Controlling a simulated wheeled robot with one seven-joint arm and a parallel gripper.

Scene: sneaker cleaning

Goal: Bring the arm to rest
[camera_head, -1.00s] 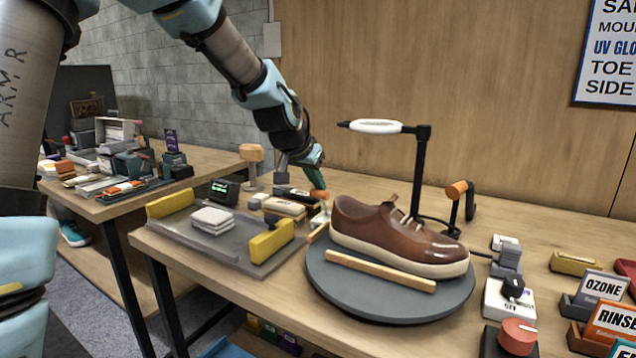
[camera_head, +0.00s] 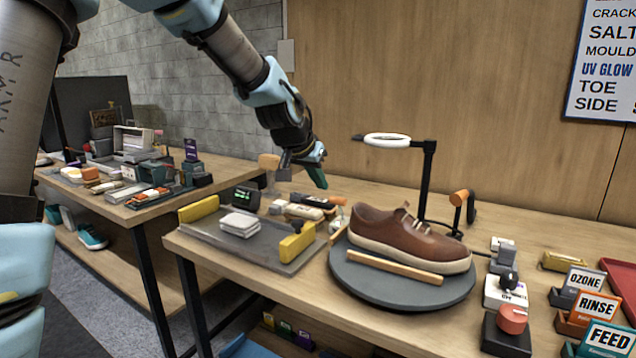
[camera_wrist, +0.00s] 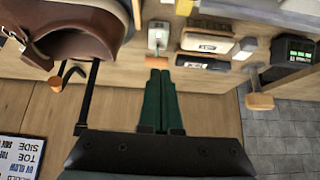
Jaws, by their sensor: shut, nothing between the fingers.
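My gripper (camera_head: 318,178) hangs above the back of the workbench, left of the brown sneaker (camera_head: 410,236). Its green fingers are together with nothing between them, as the wrist view (camera_wrist: 157,100) also shows. The sneaker sits on a round grey turntable (camera_head: 400,292), with a light wooden bar (camera_head: 394,267) along its near side. In the wrist view the sneaker (camera_wrist: 75,35) is at the upper left, apart from the fingers.
A black stand with a white ring lamp (camera_head: 388,140) rises behind the sneaker. A grey tray (camera_head: 262,250) with yellow end blocks and white cloths (camera_head: 239,224) lies left. Small tools crowd the bench below my gripper. Labelled boxes (camera_head: 597,307) stand at the right.

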